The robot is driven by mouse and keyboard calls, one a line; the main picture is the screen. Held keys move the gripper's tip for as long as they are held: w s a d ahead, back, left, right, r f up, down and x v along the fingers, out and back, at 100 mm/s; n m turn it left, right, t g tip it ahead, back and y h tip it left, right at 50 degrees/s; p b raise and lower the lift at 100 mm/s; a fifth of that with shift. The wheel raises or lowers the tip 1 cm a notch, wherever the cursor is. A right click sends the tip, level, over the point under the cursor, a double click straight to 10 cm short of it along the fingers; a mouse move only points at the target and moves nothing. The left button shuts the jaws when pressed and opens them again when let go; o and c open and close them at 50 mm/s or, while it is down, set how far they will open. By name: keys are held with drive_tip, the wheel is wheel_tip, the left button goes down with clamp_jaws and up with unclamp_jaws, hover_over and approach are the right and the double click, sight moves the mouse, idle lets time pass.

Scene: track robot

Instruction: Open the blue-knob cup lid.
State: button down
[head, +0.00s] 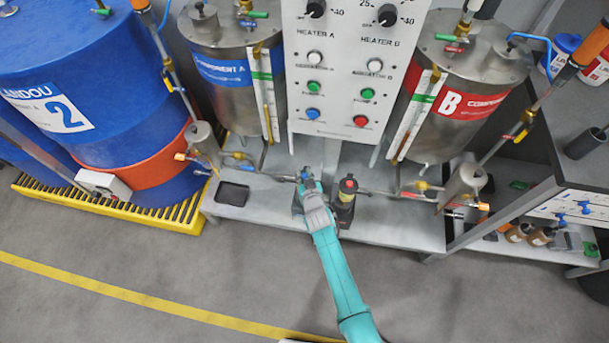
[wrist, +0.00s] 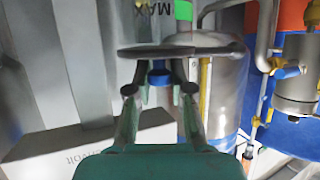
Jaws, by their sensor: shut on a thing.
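A small blue knob (wrist: 159,78) sits between the fingers of my gripper (wrist: 160,89) in the wrist view. A dark, flat, wide disc-like piece (wrist: 205,50), seen nearly edge-on, lies just beyond the knob; I cannot tell for sure whether it is the cup lid. My gripper is shut on the knob, with one finger on each side. In the head view my gripper (head: 306,190) is at the low grey bench, below the heater panel, and its fingers are mostly hidden by my arm. The cup body cannot be made out.
A dark device with a red and yellow top (head: 347,188) stands close to the right of my gripper. The heater panel (head: 350,60) rises behind, between steel tanks A (head: 240,95) and B (head: 435,120). Pipes and valves line the grey bench (head: 400,222). The floor in front is clear.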

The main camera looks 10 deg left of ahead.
drive_tip(key=shift+w+r, duration=0.1)
drive_tip(key=shift+r, duration=0.05)
drive_tip(key=shift+w+r+m+g, duration=0.15)
drive_tip(key=shift+w+r+g, duration=0.1)
drive_tip(key=shift+g, duration=0.35)
drive_tip(key=shift+w+r+m+g, duration=0.1)
drive_tip(key=shift+r+m+g, duration=0.1)
drive_tip(key=shift+g, duration=0.4)
drive_tip(key=g, duration=0.1)
drive_tip(key=w+r+g, duration=0.1)
drive_tip(key=g, duration=0.1)
drive_tip(key=shift+w+r+m+h, duration=0.1)
drive_tip(key=shift+w+m+h, duration=0.15)
drive_tip(key=shift+h, duration=0.05)
drive_tip(key=shift+w+r+m+g, duration=0.2)
drive_tip(key=shift+w+g, duration=0.35)
drive_tip(key=shift+g, duration=0.55)
drive_tip(key=shift+w+r+m+g, duration=0.1)
drive_tip(key=shift+w+m+g, duration=0.3)
drive_tip(key=shift+g, duration=0.7)
drive_tip(key=shift+w, duration=0.15)
